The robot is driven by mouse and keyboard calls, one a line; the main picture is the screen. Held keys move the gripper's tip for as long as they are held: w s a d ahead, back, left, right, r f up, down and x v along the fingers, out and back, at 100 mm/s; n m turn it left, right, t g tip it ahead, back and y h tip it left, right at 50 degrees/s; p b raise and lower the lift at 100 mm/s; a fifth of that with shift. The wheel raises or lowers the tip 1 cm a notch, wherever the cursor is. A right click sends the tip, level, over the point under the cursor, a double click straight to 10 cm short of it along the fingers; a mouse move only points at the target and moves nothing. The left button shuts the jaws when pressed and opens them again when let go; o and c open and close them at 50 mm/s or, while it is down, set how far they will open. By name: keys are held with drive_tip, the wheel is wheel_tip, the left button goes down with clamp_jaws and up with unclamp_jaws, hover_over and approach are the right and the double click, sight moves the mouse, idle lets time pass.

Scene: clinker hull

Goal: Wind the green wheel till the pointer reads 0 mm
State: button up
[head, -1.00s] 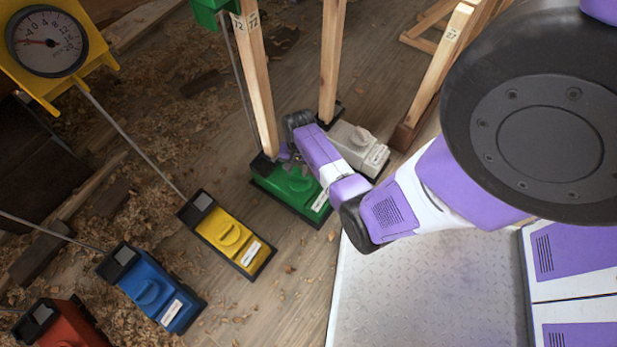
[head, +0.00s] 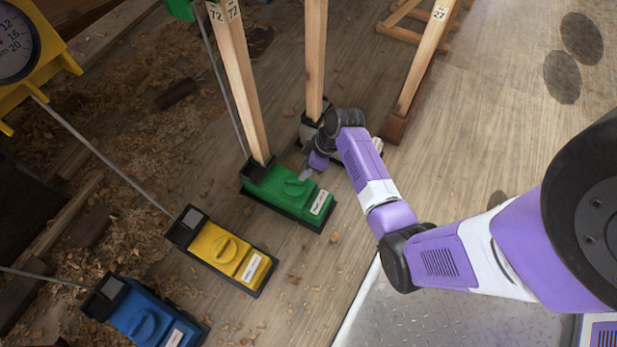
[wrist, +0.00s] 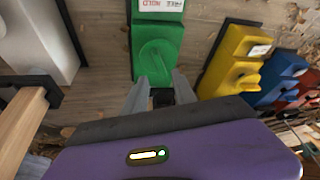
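The green wheel (head: 297,187) is a round knob with a raised bar on top of a green box (head: 280,201) on the floor. My gripper (head: 308,174) is at the box's far right side, close to the wheel. In the wrist view the green wheel (wrist: 157,57) lies just beyond the fingertips of my gripper (wrist: 160,88). The fingers are apart with nothing seen between them; I cannot tell if they touch the wheel. The green housing (head: 180,8) above is cut off by the frame edge, so its dial and pointer are not visible.
A yellow box (head: 222,256) and a blue box (head: 142,318) with similar knobs stand to the left. A yellow-framed dial (head: 14,45) is cut off at upper left, pointer unseen. Wooden posts (head: 240,85) rise behind the green box.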

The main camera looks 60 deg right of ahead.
sight(296, 180)
drive_tip(key=shift+n, duration=0.8)
drive_tip(key=b+x, duration=0.4)
drive_tip(key=x, duration=0.4)
drive_tip(key=shift+r, duration=0.1)
drive_tip(key=shift+c, duration=0.4)
clamp_jaws()
